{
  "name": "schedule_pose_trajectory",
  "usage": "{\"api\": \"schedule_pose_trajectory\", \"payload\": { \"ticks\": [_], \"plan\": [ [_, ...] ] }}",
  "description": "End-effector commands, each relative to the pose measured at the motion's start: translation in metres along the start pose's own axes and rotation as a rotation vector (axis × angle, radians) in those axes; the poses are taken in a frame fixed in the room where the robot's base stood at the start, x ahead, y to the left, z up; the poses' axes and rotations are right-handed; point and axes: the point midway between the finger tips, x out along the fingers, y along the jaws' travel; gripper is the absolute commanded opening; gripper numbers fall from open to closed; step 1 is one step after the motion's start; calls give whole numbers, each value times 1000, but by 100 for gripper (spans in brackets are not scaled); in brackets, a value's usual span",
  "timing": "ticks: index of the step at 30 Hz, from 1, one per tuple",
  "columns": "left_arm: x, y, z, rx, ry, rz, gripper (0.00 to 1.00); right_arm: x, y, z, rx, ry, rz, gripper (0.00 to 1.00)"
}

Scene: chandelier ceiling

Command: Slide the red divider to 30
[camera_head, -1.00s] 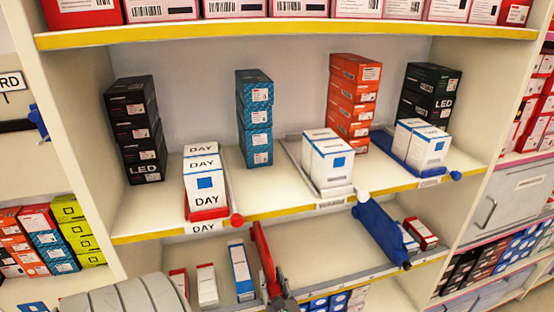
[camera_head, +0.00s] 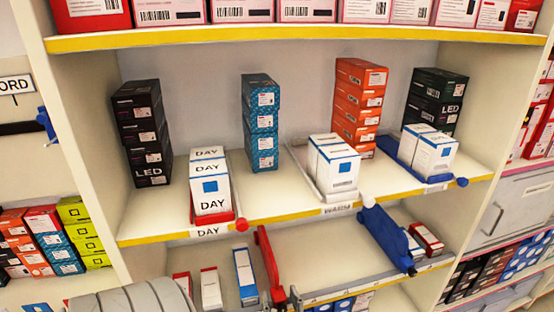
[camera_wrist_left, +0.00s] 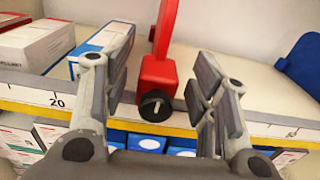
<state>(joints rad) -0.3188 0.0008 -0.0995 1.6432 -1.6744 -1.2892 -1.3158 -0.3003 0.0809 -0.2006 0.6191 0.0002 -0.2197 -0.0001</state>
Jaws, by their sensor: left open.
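The red divider (camera_head: 267,262) stands upright on the lower shelf, right of several small boxes. The left wrist view shows its red block and black knob (camera_wrist_left: 155,105) at the shelf's front edge. My left gripper (camera_wrist_left: 164,75) is open, with one finger on each side of the divider block and visible gaps beside it. The scale strip (camera_wrist_left: 25,95) reads 20 left of the divider; a blurred mark, which looks like 30, is at the right. In the head view my left gripper is mostly cut off at the bottom edge. My right gripper is not in view.
A white-and-blue box (camera_head: 246,275) stands just left of the divider. A blue divider (camera_head: 388,237) is farther right on the same shelf, with bare shelf between. The upper shelf (camera_head: 275,204) with stacked boxes hangs above.

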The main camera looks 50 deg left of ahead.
Motion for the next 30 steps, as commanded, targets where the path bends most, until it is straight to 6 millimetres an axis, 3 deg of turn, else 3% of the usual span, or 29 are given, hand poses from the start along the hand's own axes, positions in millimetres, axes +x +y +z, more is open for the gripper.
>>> {"api": "schedule_pose_trajectory", "payload": {
  "ticks": [6, 12, 30],
  "plan": [
    [-45, 1, 0, -1, 2, 2, 54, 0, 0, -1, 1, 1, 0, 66],
    [-67, 1, 0, 1, -1, 2, 54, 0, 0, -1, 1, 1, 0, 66],
    [-71, 0, 0, 0, -2, 1, 54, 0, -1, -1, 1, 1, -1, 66]
  ]
}}
